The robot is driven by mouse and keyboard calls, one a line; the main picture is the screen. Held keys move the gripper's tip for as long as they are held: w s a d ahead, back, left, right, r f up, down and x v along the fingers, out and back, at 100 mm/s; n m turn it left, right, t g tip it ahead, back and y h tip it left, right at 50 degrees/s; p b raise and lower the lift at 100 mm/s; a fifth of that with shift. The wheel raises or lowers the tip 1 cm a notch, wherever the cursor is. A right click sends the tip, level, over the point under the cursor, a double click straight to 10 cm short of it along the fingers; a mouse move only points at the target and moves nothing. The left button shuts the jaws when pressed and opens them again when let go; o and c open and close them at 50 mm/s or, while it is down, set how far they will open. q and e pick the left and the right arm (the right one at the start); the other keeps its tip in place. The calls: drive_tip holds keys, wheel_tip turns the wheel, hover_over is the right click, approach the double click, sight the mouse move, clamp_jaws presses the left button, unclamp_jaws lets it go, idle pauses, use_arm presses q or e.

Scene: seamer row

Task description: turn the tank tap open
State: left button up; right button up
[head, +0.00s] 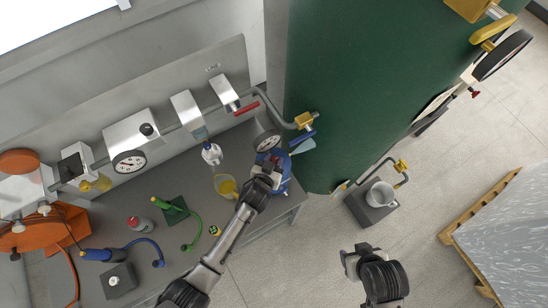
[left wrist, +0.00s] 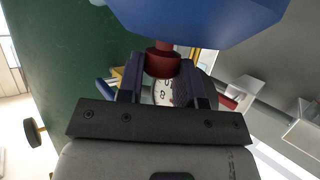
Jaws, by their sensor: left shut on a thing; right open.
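A yellow tap (head: 304,120) with a blue lever (head: 302,137) sits on a grey pipe beside the green tank (head: 375,75) in the head view. Another yellow tap (head: 400,165) is low on the tank, above a grey pot. My left gripper (head: 270,166) is at the bench's right end, below the first tap in the picture. In the left wrist view my left gripper (left wrist: 160,76) is shut on the dark red neck (left wrist: 162,62) of a large blue thing (left wrist: 200,18). My right gripper (head: 356,256) is open and empty over the floor.
A gauge (head: 267,141) and red-handled valve (head: 246,107) are close to my left gripper. A yellow-filled beaker (head: 225,187) and white bottle (head: 211,153) stand on the bench. The grey pot (head: 380,193) stands on a dark block.

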use_arm(q)
drive_tip(key=o, duration=0.7)
drive_tip(key=shift+c, duration=0.2)
drive_tip(key=shift+s+a+r, duration=0.15)
drive_tip(key=shift+s, duration=0.25)
drive_tip(key=b+v, duration=0.1)
drive_tip(key=v, duration=1.2)
